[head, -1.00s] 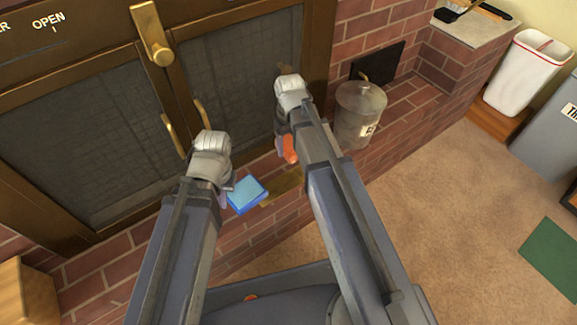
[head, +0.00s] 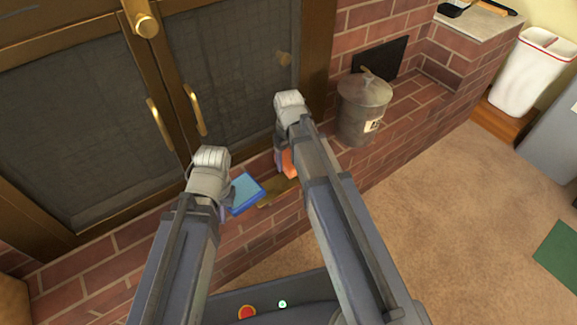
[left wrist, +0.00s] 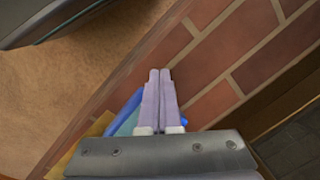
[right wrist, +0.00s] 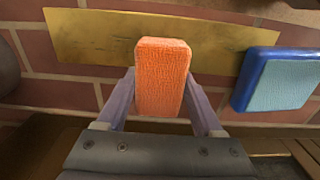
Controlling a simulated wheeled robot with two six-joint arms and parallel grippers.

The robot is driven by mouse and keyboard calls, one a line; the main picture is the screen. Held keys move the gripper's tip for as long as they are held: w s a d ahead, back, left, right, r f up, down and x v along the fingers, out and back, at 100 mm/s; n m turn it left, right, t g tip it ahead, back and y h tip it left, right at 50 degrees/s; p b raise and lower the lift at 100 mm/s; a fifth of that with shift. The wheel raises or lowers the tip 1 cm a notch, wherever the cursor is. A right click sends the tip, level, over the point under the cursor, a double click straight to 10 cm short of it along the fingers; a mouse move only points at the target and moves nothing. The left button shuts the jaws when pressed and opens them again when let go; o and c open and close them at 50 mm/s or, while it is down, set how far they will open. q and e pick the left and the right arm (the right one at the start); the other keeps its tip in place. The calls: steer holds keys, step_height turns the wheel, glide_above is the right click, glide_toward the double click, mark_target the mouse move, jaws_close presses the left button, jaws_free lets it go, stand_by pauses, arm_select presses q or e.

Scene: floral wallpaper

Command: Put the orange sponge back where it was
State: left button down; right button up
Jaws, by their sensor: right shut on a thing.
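The orange sponge (right wrist: 163,76) is a small block between the fingers of my right gripper (right wrist: 163,98), which is shut on it. In the head view the sponge (head: 289,163) shows beside my right gripper (head: 283,161), mostly behind the wrist. It is over the brick ledge in front of the fireplace doors. My left gripper (left wrist: 160,80) has its two fingers together with nothing between them. In the head view my left gripper (head: 226,203) is beside a blue sponge-like block, its fingers largely hidden by the wrist.
A blue block with a light blue face (head: 246,192) and a flat yellow-brown piece (head: 277,191) are on the brick ledge (head: 240,240). A lidded metal bucket (head: 361,112) stands to the right. Fireplace doors with brass handles (head: 194,110) are behind.

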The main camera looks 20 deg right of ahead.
arm_select(q)
steer(key=shift+f, duration=0.55)
arm_select(e)
steer(key=shift+f, duration=0.55)
arm_select(q)
steer(key=shift+r, duration=0.15)
arm_select(e)
steer(key=shift+r, duration=0.15)
steer(key=o, duration=1.2)
